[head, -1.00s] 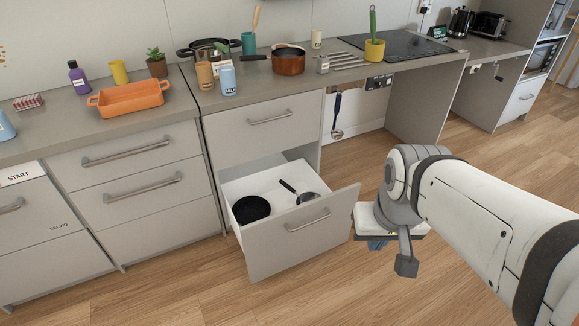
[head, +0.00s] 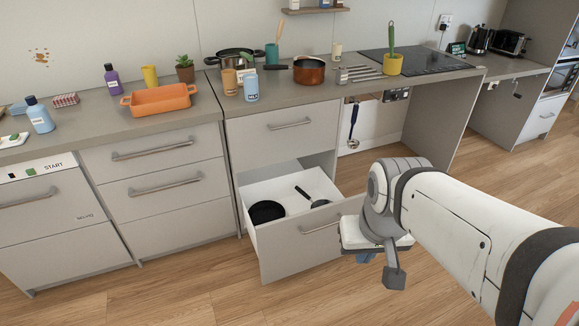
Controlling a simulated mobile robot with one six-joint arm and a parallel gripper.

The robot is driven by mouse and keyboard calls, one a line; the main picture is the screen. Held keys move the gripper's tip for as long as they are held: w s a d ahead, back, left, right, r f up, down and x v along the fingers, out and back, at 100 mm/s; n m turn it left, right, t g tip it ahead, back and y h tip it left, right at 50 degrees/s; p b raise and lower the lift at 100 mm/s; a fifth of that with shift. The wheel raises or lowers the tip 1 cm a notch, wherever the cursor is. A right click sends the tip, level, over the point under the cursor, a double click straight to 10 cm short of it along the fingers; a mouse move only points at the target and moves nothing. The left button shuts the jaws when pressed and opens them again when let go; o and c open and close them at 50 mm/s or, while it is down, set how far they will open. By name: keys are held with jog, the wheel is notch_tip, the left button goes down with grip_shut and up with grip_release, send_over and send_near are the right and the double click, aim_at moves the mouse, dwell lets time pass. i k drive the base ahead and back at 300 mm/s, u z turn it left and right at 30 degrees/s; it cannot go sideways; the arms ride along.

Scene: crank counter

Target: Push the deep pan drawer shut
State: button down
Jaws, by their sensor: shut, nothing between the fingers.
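The deep pan drawer (head: 290,252) is the lower drawer of the middle cabinet and stands pulled out. A dark pan (head: 267,212) and a small pan with a dark handle (head: 319,203) lie inside it. My gripper (head: 366,257) is at the right end of the drawer front, low over the floor. In the picture it overlaps the right edge of the front; I cannot tell whether it touches. The right end of the drawer's handle bar (head: 318,228) is close to my wrist.
The drawer above (head: 287,130) is shut. The counter (head: 205,107) carries an orange dish (head: 161,99), a copper pot (head: 309,71), cans and a hob (head: 420,61). An open knee space lies right of the cabinet. The wood floor (head: 200,285) in front is clear.

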aim_at(306, 238)
jog(key=i, duration=1)
jog(key=u, duration=0.05)
